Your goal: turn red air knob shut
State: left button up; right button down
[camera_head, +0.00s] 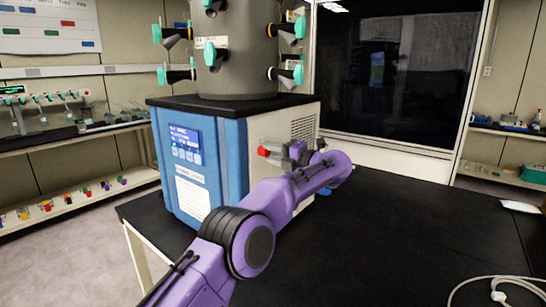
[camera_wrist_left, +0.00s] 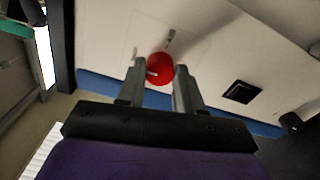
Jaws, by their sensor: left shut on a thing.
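The red air knob (camera_head: 263,151) sticks out from the pale side panel of the freeze dryer (camera_head: 228,150), near its front corner. In the left wrist view the round red knob (camera_wrist_left: 160,68) sits between the fingertips, with a small pale mark on its face. My left gripper (camera_head: 282,153) reaches the knob from the right, and its two grey fingers (camera_wrist_left: 159,80) are closed on the knob's sides. My purple left arm hides part of the side panel. My right gripper is in neither view.
The freeze dryer's grey drum (camera_head: 238,65) carries several teal-handled valves above. The black bench top (camera_head: 420,235) is mostly clear to the right, with a white cable (camera_head: 500,290) at its near right. A shelf (camera_head: 75,205) with small coloured items stands at left.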

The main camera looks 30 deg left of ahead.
pick_arm(q)
jog(key=shift+r, duration=0.1)
dwell(0.4)
jog(key=o, duration=1)
jog(key=shift+o, duration=0.2)
jog(key=shift+d, duration=0.4)
jog(key=d+b, duration=0.1)
jog(key=d, duration=0.8)
jog(key=shift+s+d, duration=0.35)
jog(key=shift+d, duration=0.05)
